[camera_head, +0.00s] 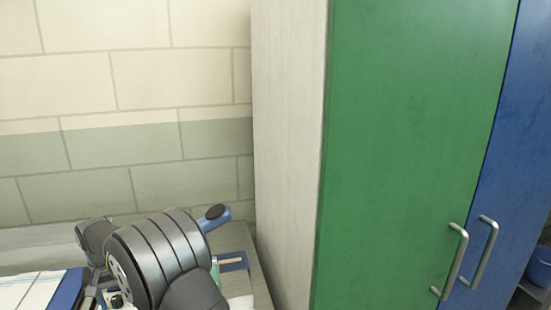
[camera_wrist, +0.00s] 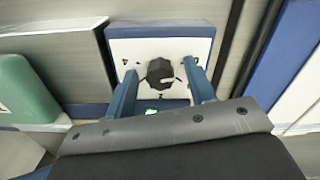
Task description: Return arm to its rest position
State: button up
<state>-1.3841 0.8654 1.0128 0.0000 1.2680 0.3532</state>
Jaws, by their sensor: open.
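My gripper (camera_wrist: 160,67) shows in the wrist view with its two blue fingers spread apart. No object is clearly held between them. A dark round knob-like thing (camera_wrist: 160,74) on a white panel with blue edges (camera_wrist: 122,48) appears between the fingertips; I cannot tell how far beyond them it lies. In the head view my dark, ribbed arm fills the lower left, low in front of the wall. My gripper cannot be made out clearly there. No sling bag is clearly visible.
A tall cabinet with a green door (camera_head: 410,140) and a blue door (camera_head: 515,170) stands right of my arm, with metal handles (camera_head: 456,262) protruding. A brick wall (camera_head: 120,90) is behind. In the wrist view a green rounded object (camera_wrist: 25,90) lies at left.

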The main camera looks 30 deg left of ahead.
jog(key=shift+r+m, duration=0.25)
jog(key=shift+m, duration=0.25)
jog(key=w+r+n+g, duration=0.1)
jog(key=r+n, duration=0.5)
jog(key=r, duration=0.2)
jog(key=w+r+n+g, duration=0.1)
jog(key=w+r+n, duration=0.1)
jog(key=r+n, duration=0.4)
notch_tip(320, 180, up, 2)
jog(key=shift+w+d+r, duration=0.15)
jog(key=shift+w, duration=0.15)
dwell(0.4)
jog(key=shift+s, duration=0.1)
jog(key=shift+s+r+m+t, duration=0.2)
jog(key=shift+s+m, duration=0.25)
jog(key=shift+m, duration=1.1)
jog(key=shift+s+r+m+t, duration=0.1)
jog(key=shift+s+m+t, duration=0.25)
jog(key=shift+m, duration=1.25)
jog(key=shift+s+r+m+t, duration=0.15)
jog(key=shift+s+m, duration=0.4)
jog(key=shift+m, duration=1)
